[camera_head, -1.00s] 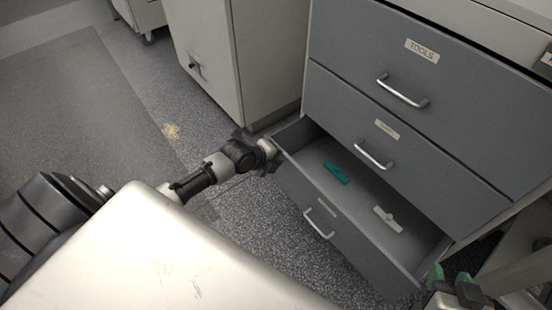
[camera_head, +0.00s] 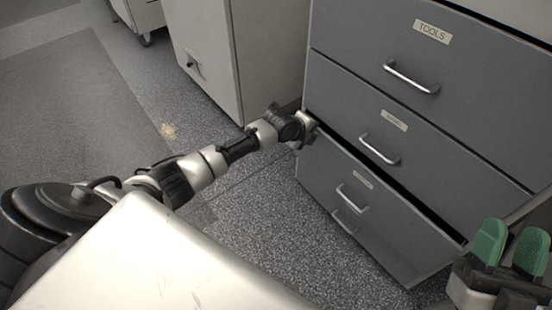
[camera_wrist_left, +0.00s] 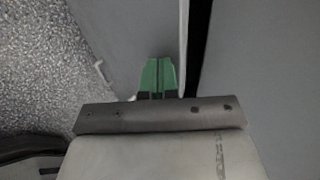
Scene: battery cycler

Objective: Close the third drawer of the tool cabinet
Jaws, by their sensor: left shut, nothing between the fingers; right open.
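The grey tool cabinet (camera_head: 470,110) stands at the right in the head view. Its third drawer (camera_head: 375,205), with a small label and a bar handle (camera_head: 352,198), stands out slightly, with a narrow dark gap along its top. My left gripper (camera_head: 314,130) is at the drawer front's upper left corner. In the left wrist view its green fingertips (camera_wrist_left: 158,75) are shut together with nothing between them, against or very near the grey drawer front (camera_wrist_left: 125,40); contact is hard to tell. My right gripper (camera_head: 509,246) is open and empty at the lower right.
The two drawers above, including the top one labelled TOOLS (camera_head: 432,32), look shut. Another handle (camera_head: 343,221) shows below the third drawer's handle. A pale cabinet (camera_head: 205,60) stands behind my left arm. Speckled floor (camera_head: 270,225) is clear before the drawers.

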